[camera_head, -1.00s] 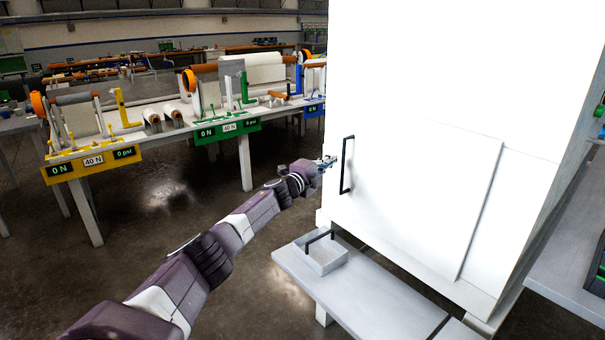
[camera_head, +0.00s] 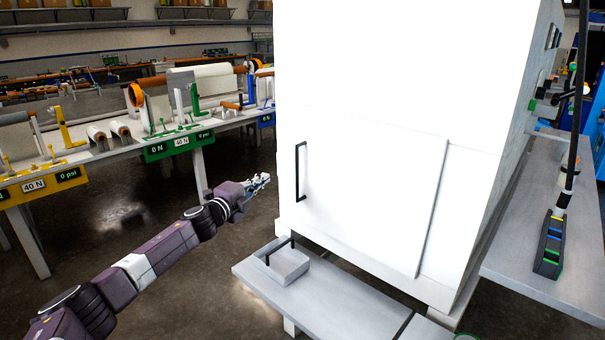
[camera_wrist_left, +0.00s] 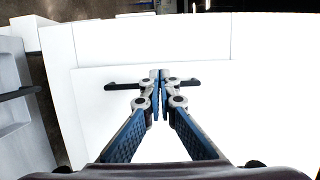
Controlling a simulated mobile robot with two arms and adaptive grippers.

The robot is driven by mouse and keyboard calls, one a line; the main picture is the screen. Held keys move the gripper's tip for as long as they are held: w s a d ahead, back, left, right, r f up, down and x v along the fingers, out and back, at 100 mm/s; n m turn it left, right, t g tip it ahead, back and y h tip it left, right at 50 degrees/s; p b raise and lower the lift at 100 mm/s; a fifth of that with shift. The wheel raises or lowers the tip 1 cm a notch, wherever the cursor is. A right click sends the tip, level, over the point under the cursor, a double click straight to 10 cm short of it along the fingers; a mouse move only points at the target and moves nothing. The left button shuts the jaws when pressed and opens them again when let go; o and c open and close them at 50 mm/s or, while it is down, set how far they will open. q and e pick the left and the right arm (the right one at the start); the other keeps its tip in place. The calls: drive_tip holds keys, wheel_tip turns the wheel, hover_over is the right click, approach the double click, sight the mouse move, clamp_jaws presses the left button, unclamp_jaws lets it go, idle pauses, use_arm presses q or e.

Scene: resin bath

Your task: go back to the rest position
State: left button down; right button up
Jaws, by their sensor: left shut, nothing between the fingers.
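My left gripper (camera_head: 262,181) is in the head view, left of the white cabinet (camera_head: 370,120) and apart from its black door handle (camera_head: 300,172). In the left wrist view the gripper (camera_wrist_left: 160,76) has its two fingertips together, with nothing between them. The black handle (camera_wrist_left: 120,87) shows behind the fingertips there, against the white door. My right gripper is not in either view.
A grey shelf (camera_head: 350,305) with a small handled tray (camera_head: 288,267) juts out below the cabinet door. A bench with a green panel (camera_head: 180,142) stands at the left. A grey table (camera_head: 545,270) holding a dark device (camera_head: 549,250) is at the right.

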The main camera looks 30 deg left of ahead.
use_arm(q)
drive_tip(key=s+d+f+n+g, duration=0.35)
drive_tip(key=s+d+f, duration=0.25)
drive_tip(key=d+f, duration=0.55)
drive_tip(key=s+d+f+n+g, duration=0.2)
drive_tip(key=s+d+f+n, duration=0.3)
drive_tip(key=d+f, duration=0.65)
drive_tip(key=s+d+f+n+g, duration=0.25)
drive_tip(key=s+d, duration=0.25)
drive_tip(key=s, duration=0.7)
drive_tip(key=s+d+f+n+g+h, duration=0.15)
drive_tip(key=s+d+g, duration=0.25)
drive_tip(key=s, duration=0.8)
drive_tip(key=s+d+f+n+g, duration=0.1)
drive_tip(key=s+d+n+g, duration=0.3)
drive_tip(key=s, duration=0.7)
wheel_tip(320, 180, down, 27)
drive_tip(key=s+m, duration=0.1)
drive_tip(key=s, duration=0.1)
drive_tip(key=s+a+f+g, duration=0.1)
drive_tip(key=s+a+f, duration=0.1)
drive_tip(key=s+f, duration=1.4)
drive_tip(key=shift+s+a, duration=0.25)
drive_tip(key=shift+s, duration=0.25)
drive_tip(key=shift+m, duration=0.25)
